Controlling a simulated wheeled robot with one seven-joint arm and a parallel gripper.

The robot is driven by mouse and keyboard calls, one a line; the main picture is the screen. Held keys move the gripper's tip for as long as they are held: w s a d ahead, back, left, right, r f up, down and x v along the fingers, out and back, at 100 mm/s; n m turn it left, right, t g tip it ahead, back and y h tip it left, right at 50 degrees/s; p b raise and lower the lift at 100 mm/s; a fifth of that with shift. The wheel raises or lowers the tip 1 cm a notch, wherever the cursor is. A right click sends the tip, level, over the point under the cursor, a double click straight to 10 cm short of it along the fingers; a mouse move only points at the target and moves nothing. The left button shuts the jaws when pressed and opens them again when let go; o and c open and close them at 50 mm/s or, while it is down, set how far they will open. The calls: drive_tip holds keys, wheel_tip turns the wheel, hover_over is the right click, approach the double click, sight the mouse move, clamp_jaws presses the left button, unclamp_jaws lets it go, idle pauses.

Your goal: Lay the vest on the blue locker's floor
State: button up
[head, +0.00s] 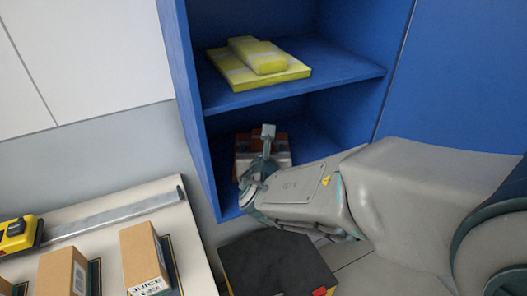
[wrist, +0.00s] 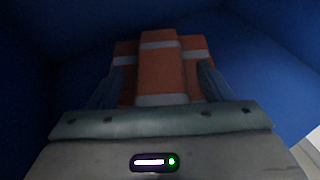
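The orange vest (head: 281,153), folded with pale stripes and a raised middle roll, lies in the lower compartment of the blue locker (head: 184,85). It appears to rest on the locker's floor (head: 228,203), though my gripper hides part of it. My gripper (head: 262,155) reaches into this compartment over the vest. In the wrist view, the vest (wrist: 163,66) fills the space ahead. The fingers stand wide apart on either side of its raised roll, with a gap visible on each side, so the gripper looks open around it.
A folded yellow item (head: 258,65) with pale stripes lies on the shelf (head: 335,68) above. Below the locker is a black box (head: 275,265). At lower left, a pale surface (head: 110,215) bears juice cartons (head: 143,256), a metal bar and a yellow tool (head: 18,234).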

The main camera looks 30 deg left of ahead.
drive_tip(key=shift+r, duration=0.2)
drive_tip(key=v, duration=1.2)
drive_tip(key=shift+f, duration=0.1)
